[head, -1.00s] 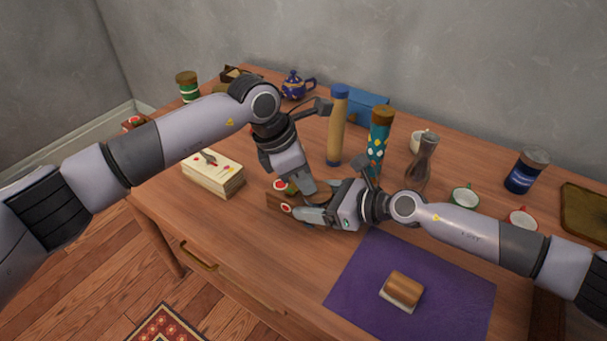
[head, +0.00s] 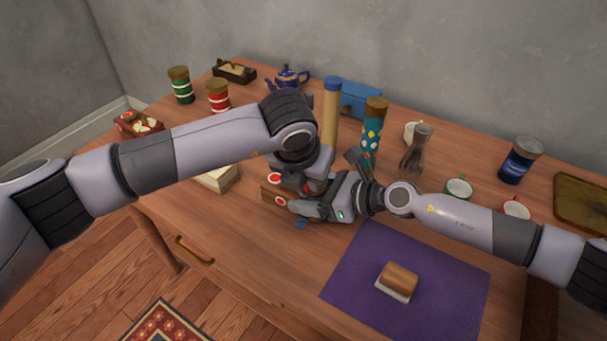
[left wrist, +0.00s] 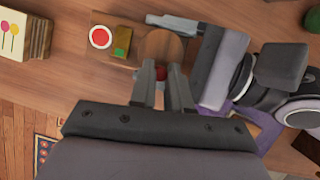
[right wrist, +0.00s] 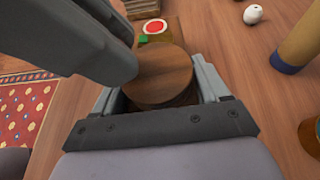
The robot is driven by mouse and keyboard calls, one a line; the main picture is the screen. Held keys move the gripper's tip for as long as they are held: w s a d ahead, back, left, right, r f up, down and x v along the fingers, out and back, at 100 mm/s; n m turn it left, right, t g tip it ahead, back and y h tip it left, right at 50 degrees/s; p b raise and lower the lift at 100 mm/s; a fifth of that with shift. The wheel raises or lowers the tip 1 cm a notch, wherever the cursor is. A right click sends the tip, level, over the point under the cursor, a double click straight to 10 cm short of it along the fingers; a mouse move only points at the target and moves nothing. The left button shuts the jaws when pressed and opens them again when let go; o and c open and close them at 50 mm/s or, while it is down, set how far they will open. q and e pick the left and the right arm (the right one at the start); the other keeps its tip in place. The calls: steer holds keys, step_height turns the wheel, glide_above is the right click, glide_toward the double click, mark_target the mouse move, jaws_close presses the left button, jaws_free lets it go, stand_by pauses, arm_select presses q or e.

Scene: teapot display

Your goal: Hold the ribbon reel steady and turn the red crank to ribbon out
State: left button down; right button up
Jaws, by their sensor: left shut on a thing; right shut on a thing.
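The ribbon reel (head: 272,196) stands on the table, mostly hidden behind my arms in the head view. Its round wooden top (right wrist: 158,75) lies between the fingers of my right gripper (right wrist: 160,90), which is shut on the reel from the sides. A red and white disc (left wrist: 100,37) and a small green patch (left wrist: 122,43) show on its wooden base. The red crank (left wrist: 160,72) is at the near edge of the round top, between the fingertips of my left gripper (left wrist: 161,88), which is shut on it.
A purple mat (head: 350,288) with a wooden-topped block (head: 399,278) lies at the front right. A tan bottle (head: 331,112), a patterned cylinder (head: 372,135) and a glass vase (head: 416,155) stand close behind my grippers. A card stack (head: 217,180) lies left.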

arm_select(q)
steer(key=n, duration=0.2)
steer(key=d+n+y, duration=0.1)
steer(key=n, duration=0.1)
steer(key=n+y, duration=0.1)
steer(key=n, duration=0.1)
steer(key=shift+d+t, duration=0.25)
steer(key=shift+t, duration=0.05)
steer(key=shift+n, duration=0.3)
steer(key=c, duration=1.1)
jaws_free()
steer(key=shift+s, duration=0.1)
